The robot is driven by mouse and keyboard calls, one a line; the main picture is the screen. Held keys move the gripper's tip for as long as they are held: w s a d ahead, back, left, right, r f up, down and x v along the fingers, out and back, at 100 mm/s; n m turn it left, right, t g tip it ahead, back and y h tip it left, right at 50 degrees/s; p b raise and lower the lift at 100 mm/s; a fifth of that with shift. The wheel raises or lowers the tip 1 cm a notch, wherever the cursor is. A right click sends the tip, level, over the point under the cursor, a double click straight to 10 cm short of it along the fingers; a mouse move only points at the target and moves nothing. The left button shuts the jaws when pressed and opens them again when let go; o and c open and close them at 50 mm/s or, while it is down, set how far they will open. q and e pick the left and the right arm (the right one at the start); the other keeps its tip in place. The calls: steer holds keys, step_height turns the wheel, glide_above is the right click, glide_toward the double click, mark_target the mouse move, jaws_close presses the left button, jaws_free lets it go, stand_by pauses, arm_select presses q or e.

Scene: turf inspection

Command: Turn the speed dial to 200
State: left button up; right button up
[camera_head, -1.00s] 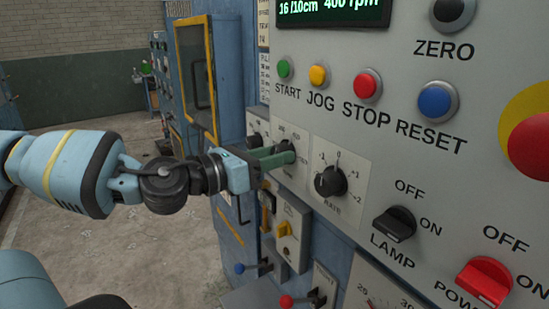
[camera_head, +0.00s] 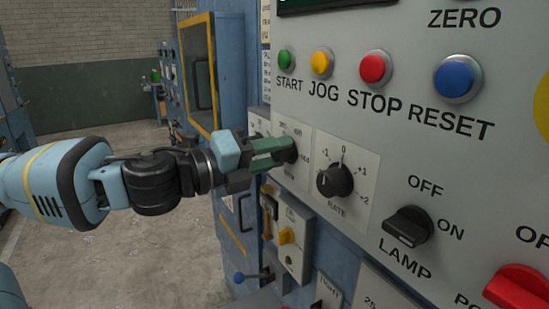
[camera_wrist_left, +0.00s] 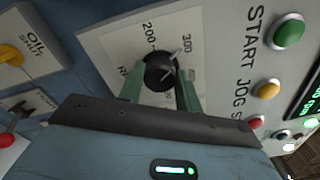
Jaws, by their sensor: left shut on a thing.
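The speed dial is a black round knob (camera_wrist_left: 160,72) on a pale plate. In the head view its dark edge (camera_head: 291,150) shows at the fingertips. My left gripper (camera_head: 284,154) is shut on the knob, with a green finger on each side; it also shows in the left wrist view (camera_wrist_left: 161,90). The printed marks 200 and 300 show around the knob. Its white pointer line seems to lie between them, nearer 300, but the exact setting is hard to tell. Part of the plate's lettering is hidden by the gripper. My right gripper is not in view.
The RATE knob (camera_head: 335,180) sits close right of the dial. START (camera_head: 286,60), JOG (camera_head: 321,63), STOP (camera_head: 375,68) and RESET (camera_head: 457,78) buttons are above. The LAMP switch (camera_head: 408,227) and a red switch (camera_head: 517,288) are lower right. Open floor lies left.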

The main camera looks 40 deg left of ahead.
arm_select(q)
steer(key=n+b, duration=0.2)
steer(key=n, duration=0.5)
steer(key=shift+f, duration=0.1)
steer(key=shift+n+b, duration=0.45)
steer(key=shift+n, duration=1.55)
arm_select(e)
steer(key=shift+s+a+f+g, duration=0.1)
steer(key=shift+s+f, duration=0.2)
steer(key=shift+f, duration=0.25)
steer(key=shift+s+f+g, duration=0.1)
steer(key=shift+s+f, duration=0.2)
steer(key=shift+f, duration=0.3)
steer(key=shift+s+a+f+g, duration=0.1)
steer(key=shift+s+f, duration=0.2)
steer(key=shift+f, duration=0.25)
arm_select(q)
steer(key=o, duration=1)
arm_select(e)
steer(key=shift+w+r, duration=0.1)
